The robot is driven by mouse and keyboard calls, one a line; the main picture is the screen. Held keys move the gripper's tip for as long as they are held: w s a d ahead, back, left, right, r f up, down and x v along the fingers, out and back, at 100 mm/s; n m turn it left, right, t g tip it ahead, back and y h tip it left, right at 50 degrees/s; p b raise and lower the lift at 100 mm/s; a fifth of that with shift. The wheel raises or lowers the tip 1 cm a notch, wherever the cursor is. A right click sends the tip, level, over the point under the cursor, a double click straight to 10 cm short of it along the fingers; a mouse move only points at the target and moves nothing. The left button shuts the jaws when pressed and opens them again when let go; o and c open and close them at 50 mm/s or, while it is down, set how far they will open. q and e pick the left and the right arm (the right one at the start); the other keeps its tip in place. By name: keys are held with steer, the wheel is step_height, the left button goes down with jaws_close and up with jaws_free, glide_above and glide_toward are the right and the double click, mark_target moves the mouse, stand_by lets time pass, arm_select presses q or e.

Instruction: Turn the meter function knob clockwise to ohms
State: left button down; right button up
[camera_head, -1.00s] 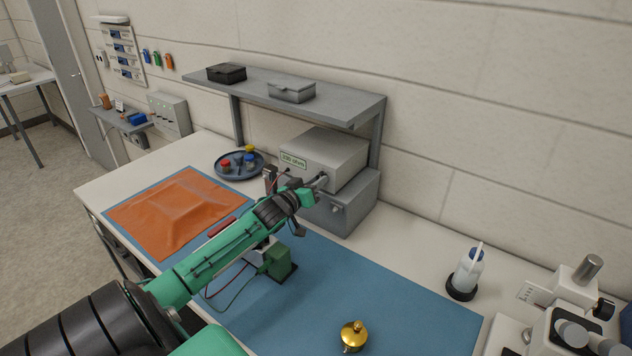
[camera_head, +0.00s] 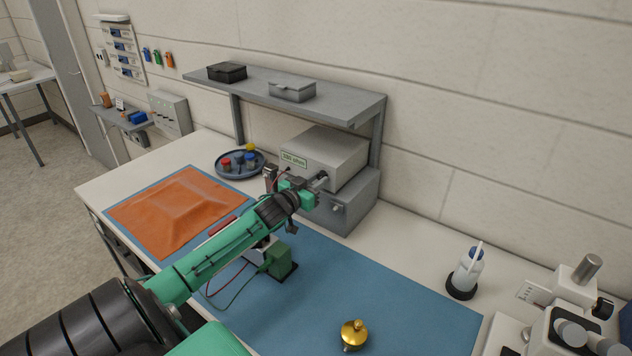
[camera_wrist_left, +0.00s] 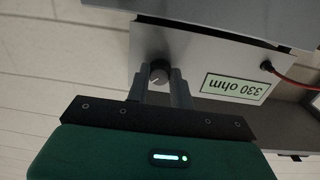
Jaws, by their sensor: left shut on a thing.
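The meter (camera_head: 326,153) is a light grey box on a darker grey box under the shelf. Its display (camera_head: 293,160) is a green label, which reads "330 ohm" upside down in the left wrist view (camera_wrist_left: 235,87). The round dark function knob (camera_wrist_left: 159,73) with a pale pointer line sits on the meter's front face. My left gripper (camera_head: 318,180) is at the meter's front; in the left wrist view its two fingers (camera_wrist_left: 162,88) stand on either side of the knob, shut on it. In the head view the gripper hides the knob. My right gripper is not in view.
A red lead (camera_wrist_left: 292,79) plugs into the meter's face beside the display. A blue tray (camera_head: 240,172) of small capped containers stands left of the meter. A green block (camera_head: 278,261) with leads and a brass weight (camera_head: 354,335) are on the blue mat (camera_head: 400,300).

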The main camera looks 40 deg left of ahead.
arm_select(q)
steer(key=shift+r, duration=0.1)
steer(key=c, duration=1.2)
jaws_free()
steer(key=shift+c, duration=0.2)
step_height(320, 180, up, 20)
steer(key=b, duration=0.4)
